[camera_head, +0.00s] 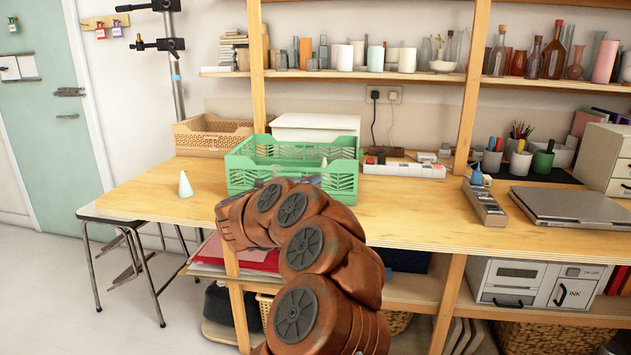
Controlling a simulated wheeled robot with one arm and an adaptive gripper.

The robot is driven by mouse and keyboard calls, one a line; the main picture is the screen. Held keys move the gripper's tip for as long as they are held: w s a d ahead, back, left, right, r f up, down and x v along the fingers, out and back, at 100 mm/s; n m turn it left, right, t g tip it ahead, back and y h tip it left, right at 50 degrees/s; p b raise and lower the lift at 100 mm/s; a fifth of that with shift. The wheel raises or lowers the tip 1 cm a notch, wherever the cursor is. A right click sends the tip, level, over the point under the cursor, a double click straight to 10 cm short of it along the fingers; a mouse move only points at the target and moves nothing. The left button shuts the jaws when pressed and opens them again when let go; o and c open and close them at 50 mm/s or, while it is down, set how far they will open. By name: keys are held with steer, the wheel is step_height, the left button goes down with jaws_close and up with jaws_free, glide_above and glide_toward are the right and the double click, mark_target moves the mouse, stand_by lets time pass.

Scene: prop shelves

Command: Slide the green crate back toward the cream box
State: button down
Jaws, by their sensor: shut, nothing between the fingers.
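The green crate (341,179), an open slatted one, stands on the wooden table near its middle. A pale cone tip (324,162) shows inside it. The cream box (316,124), a low off-white box, stands behind the crate, close to the wall. The crate's back wall overlaps the box's lower part, so I cannot tell whether they touch. My rust-coloured arm reaches up to the crate's front and covers part of its front wall. My gripper is hidden behind my arm links, so its contact with the crate cannot be seen.
A tan slatted crate (208,134) stands at the back left, beside the cream box. A pale cone (185,185) stands on the table left of the green crate. A white tray of small items (403,168) lies to the right. Shelf uprights (256,65) rise at the table's back.

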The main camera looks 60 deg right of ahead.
steer(key=w+a, duration=0.1)
steer(key=a, duration=0.8)
steer(key=shift+w+p, duration=0.15)
steer(key=shift+p, duration=0.25)
